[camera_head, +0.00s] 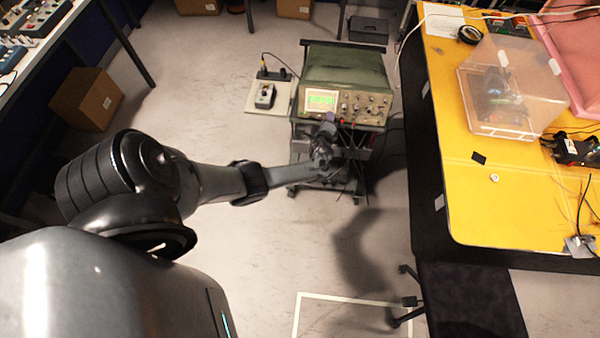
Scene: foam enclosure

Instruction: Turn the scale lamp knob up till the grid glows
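A green oscilloscope (344,75) stands on a dark cart in the upper middle of the head view. Its small screen (321,100) is at the left of the front panel and shows a bright green and pale picture. Several knobs (362,106) sit to the right of the screen. My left gripper (329,126) is at the lower edge of the panel, just below the screen. Its fingers are small and dark there, and I cannot tell whether they are open or touching a knob. I cannot make out the scale lamp knob; the gripper may cover it. My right gripper is out of view.
A yellow-topped bench (465,205) stands to the right, with a clear plastic box (512,92) on it. A pale board with a small device (265,96) lies left of the oscilloscope. A cardboard box (88,99) is at the left. The floor in front is largely clear.

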